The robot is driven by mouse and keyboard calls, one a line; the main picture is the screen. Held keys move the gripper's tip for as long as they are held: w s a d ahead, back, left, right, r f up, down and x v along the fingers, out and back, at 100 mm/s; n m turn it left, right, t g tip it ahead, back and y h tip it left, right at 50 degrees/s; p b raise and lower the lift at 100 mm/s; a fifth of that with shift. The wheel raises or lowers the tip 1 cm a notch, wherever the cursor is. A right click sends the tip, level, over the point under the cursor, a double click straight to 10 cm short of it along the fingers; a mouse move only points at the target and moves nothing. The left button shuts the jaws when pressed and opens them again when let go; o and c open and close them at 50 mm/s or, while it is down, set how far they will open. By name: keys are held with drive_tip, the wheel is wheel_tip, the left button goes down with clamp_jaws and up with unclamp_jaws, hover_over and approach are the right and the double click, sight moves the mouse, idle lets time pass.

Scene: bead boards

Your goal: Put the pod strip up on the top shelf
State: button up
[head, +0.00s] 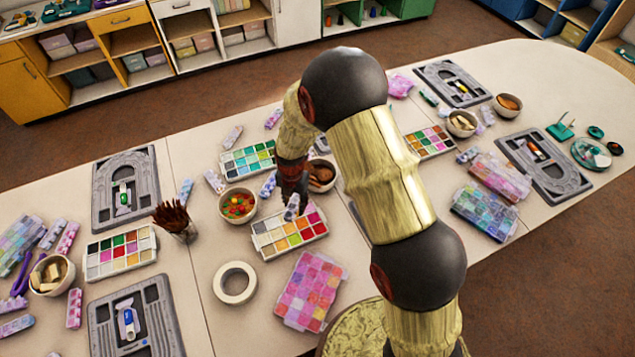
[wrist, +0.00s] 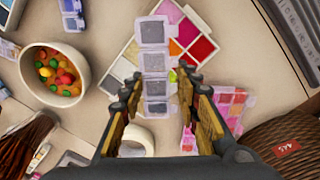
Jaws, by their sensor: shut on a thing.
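The pod strip (wrist: 154,62), a row of clear pods with grey lids, lies between the fingers of my gripper (wrist: 158,88) in the wrist view. My gripper is shut on it. In the head view the strip (head: 292,207) shows small and pale below my dark gripper (head: 292,186), over the edge of a paint palette (head: 272,244). I cannot tell whether it touches the palette. Open shelves in the back cabinets (head: 128,42) stand across the floor, with more shelving at the far right (head: 612,50). I cannot tell which is the top shelf.
A bowl of colourful beads (head: 238,206) stands left of my gripper and a brown-filled bowl (head: 320,177) right of it. A tape roll (head: 235,283), a pink bead case (head: 310,290) and a brush cup (head: 178,222) are near. Other pod strips lie about the table.

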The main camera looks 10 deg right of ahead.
drive_tip(key=w+a+f, duration=0.3)
drive_tip(key=w+f, duration=0.1)
drive_tip(key=w, duration=0.5)
hover_over(282, 199)
drive_tip(key=f, duration=0.5)
drive_tip(key=shift+s+f, duration=0.1)
drive_tip(key=shift+s, duration=0.15)
drive_tip(key=shift+w+f+b, duration=0.2)
drive_tip(key=shift+f+b, duration=0.1)
drive_tip(key=shift+f, duration=1.5)
drive_tip(key=o, duration=0.9)
drive_tip(key=shift+f, duration=0.2)
drive_tip(key=shift+c, duration=0.2)
drive_tip(key=shift+o, duration=0.9)
drive_tip(key=shift+r, duration=0.1)
